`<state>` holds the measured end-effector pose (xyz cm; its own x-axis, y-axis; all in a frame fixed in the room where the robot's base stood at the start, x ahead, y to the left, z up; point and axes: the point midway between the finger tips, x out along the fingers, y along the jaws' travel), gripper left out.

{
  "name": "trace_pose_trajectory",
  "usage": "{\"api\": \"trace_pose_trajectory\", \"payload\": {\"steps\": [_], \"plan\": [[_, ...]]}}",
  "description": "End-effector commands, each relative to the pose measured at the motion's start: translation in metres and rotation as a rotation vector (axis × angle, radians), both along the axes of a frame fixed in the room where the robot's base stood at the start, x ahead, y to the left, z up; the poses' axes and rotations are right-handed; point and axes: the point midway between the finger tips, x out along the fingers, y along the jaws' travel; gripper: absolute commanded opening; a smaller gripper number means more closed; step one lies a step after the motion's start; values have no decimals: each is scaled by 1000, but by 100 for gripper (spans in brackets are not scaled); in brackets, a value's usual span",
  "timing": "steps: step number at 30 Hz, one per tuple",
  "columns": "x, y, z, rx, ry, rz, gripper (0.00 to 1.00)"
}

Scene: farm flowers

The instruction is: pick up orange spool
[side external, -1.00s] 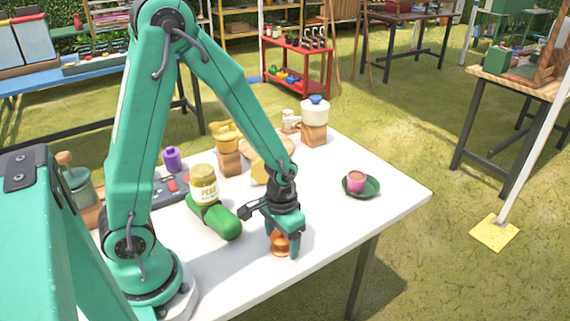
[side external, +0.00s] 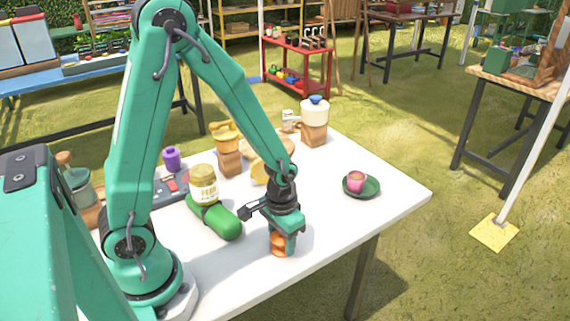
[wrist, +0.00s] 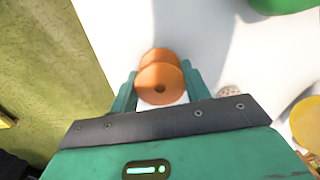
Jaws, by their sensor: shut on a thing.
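The orange spool (side external: 279,244) stands on the white table near its front edge, between the fingers of my gripper (side external: 284,243).
A pink cup (side external: 357,180) sits on a green saucer (side external: 371,188) to the right. The white table (side external: 335,222) is bare between my gripper and the saucer.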

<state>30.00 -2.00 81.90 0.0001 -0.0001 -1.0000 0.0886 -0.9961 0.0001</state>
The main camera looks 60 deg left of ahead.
Motion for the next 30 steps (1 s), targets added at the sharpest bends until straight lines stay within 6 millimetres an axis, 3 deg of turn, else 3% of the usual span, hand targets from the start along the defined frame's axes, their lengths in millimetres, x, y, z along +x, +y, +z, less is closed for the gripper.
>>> {"api": "trace_pose_trajectory", "payload": {"steps": [11, 22, 30], "plan": [[1, 0, 8, 0, -2, 0, 25], [1, 0, 42, -1, -4, 0, 25], [-22, -33, 64, -1, -4, -6, 25]]}}
